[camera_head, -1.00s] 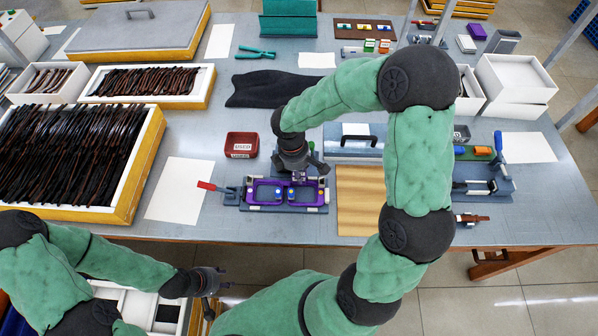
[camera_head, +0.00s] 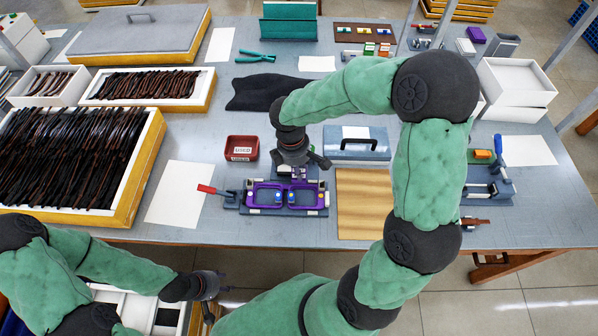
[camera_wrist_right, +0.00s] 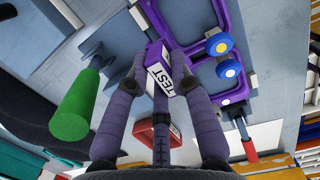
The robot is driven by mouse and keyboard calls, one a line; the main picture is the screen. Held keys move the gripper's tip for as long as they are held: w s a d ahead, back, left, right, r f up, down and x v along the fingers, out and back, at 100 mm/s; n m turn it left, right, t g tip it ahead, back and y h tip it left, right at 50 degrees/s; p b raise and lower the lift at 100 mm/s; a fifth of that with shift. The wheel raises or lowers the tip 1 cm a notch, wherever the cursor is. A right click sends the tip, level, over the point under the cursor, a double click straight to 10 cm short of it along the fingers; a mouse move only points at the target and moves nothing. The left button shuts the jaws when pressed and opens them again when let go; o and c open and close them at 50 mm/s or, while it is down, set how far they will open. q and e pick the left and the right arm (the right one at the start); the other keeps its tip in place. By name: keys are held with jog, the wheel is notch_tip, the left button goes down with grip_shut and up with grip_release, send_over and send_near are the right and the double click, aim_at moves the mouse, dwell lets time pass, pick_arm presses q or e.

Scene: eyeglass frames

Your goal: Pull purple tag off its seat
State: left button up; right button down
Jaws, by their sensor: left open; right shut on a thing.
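The purple tag (camera_wrist_right: 158,76) has a white label reading TEST and sits between the fingers of my right gripper (camera_wrist_right: 160,68), which is shut on it. In the head view my right gripper (camera_head: 298,170) points down just behind the middle of the purple eyeglass frame (camera_head: 270,207). The frame lies in a grey fixture and also shows in the right wrist view (camera_wrist_right: 243,60). I cannot tell whether the tag still touches its seat, which the fingers largely hide. My left gripper (camera_head: 217,283) is open and empty, in front of the table's edge.
A red-handled clamp (camera_head: 212,189) is left of the fixture, and a small red bin (camera_head: 242,147) is behind it. A wooden board (camera_head: 365,205) and a grey-blue case (camera_head: 357,149) are to the right. White paper (camera_head: 180,192) lies left.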

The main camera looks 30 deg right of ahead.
jog(key=shift+r, duration=0.6)
jog(key=shift+r, duration=0.15)
jog(key=shift+r+p, duration=2.85)
